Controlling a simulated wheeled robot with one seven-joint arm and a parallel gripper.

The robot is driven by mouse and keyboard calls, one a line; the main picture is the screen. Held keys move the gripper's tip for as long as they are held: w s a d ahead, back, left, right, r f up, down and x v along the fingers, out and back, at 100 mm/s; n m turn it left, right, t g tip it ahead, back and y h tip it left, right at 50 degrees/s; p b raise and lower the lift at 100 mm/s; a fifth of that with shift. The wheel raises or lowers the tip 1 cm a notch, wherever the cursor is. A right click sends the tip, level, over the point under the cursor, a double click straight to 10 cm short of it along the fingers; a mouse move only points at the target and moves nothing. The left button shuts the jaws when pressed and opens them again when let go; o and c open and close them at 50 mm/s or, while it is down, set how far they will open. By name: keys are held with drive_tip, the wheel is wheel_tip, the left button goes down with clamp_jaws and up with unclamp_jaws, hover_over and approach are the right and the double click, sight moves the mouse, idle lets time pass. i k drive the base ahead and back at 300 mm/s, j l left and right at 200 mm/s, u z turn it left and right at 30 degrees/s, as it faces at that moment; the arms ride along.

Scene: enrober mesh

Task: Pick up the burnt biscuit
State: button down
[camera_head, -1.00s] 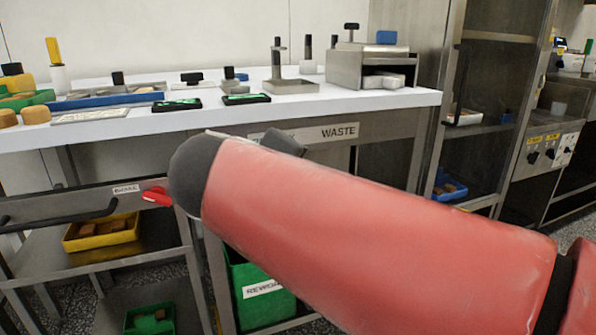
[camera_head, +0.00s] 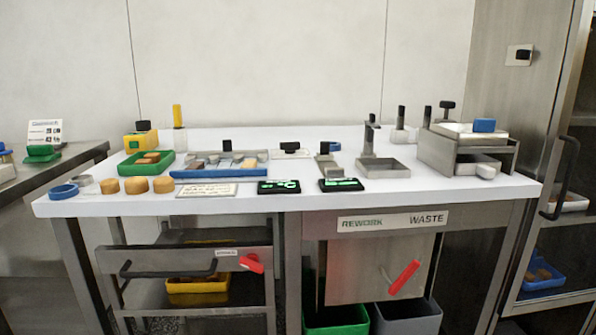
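No clearly burnt biscuit can be picked out at this size. A green tray (camera_head: 131,168) at the left of the white table holds small brown biscuit-like pieces (camera_head: 148,158). A blue tray (camera_head: 225,173) beside it holds several small pieces of differing tan, brown and grey. Three round tan blocks (camera_head: 136,186) stand near the table's front left edge; I cannot tell if they are biscuits. A yellow tray (camera_head: 198,286) on the cart shelf below is partly hidden. My gripper is not in view.
The white table (camera_head: 290,208) also bears two dark devices with green displays (camera_head: 279,187), a metal rack (camera_head: 462,152) and posts. A panel labelled REWORK and WASTE has a red handle (camera_head: 404,277), with green and grey bins (camera_head: 408,315) below. The table's front edge is clear.

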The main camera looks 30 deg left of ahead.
sight(196, 165)
drive_tip(key=u, duration=1.8)
